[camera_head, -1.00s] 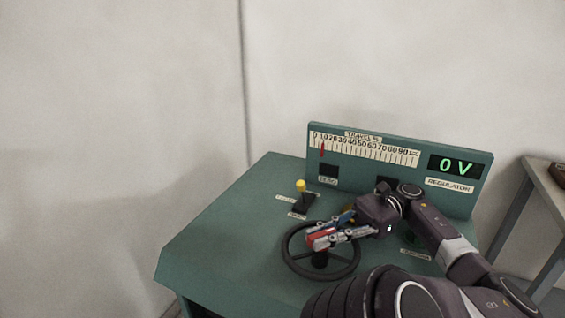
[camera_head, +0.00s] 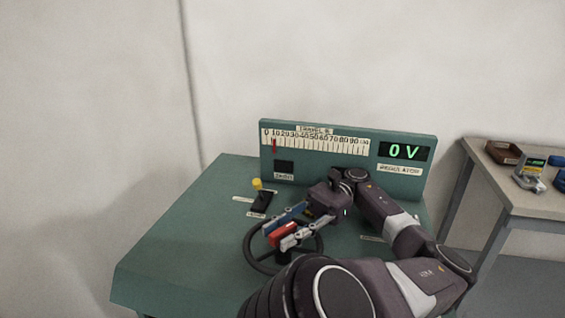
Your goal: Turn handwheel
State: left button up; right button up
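The black handwheel (camera_head: 246,246) lies on the sloping green desk top of the regulator console, partly hidden by my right gripper and arm. My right gripper (camera_head: 270,236) is over the wheel, with its fingers pointing left across it. I cannot tell whether the fingers touch the rim. The display (camera_head: 404,152) reads 0 V. The red pointer (camera_head: 274,146) stands near the low end of the travel scale (camera_head: 316,140). My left gripper is not in view.
A dark square (camera_head: 284,167) sits below the scale. A side table (camera_head: 500,190) at the right holds a brown tray (camera_head: 502,152) and a meter (camera_head: 532,175). My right arm covers the desk's front right.

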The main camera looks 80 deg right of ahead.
aim_at(283, 228)
notch_tip(283, 228, up, 10)
dwell(0.6)
